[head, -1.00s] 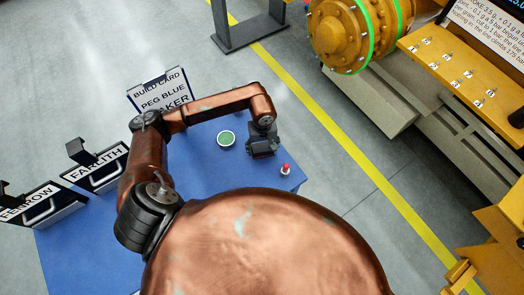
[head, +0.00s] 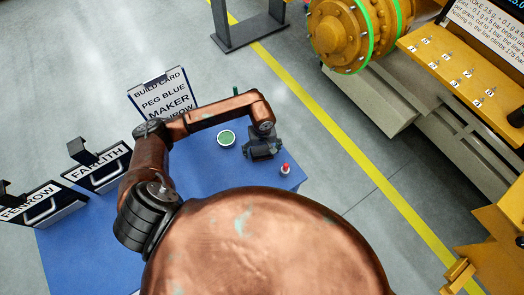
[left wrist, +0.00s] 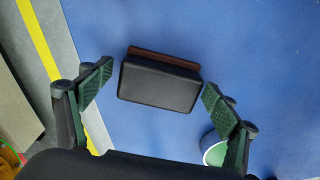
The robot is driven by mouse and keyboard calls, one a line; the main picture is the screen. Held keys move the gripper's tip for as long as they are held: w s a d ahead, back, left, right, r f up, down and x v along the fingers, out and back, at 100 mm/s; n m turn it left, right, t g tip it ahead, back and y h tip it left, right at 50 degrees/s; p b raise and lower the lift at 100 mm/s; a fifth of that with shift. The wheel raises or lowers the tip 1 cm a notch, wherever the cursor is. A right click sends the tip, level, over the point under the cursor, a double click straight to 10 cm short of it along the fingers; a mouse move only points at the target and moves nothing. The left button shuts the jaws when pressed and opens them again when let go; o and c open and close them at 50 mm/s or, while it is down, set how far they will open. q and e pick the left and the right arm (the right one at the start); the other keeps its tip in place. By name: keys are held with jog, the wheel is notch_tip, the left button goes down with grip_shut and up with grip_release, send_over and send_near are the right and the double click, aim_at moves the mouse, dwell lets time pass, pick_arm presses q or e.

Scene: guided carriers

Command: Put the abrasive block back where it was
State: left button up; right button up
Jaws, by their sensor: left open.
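The abrasive block (left wrist: 160,84), a dark grey block with a reddish-brown layer along its far edge, lies on the blue table top (left wrist: 240,45) in the left wrist view. My left gripper (left wrist: 152,97) is open, with its two green-padded fingers on either side of the block and clear gaps to it. In the head view my left gripper (head: 263,150) hangs over the right part of the table, and I cannot make out the block apart from it. My right gripper is not in view.
A round green-topped container (head: 226,138) stands left of the gripper, and a small red-capped bottle (head: 285,169) stands near the right table edge. A build card (head: 163,98) stands at the back. Holders labelled FARLITH (head: 98,167) and FENROW (head: 42,205) line the left.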

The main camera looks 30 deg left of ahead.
aim_at(262, 150)
pick_arm(q)
jog(key=shift+w+r, duration=0.1)
jog(key=shift+r, duration=0.4)
notch_tip(262, 150, up, 11)
jog(key=shift+r+b, duration=0.15)
jog(key=shift+b, duration=0.3)
dwell(1.0)
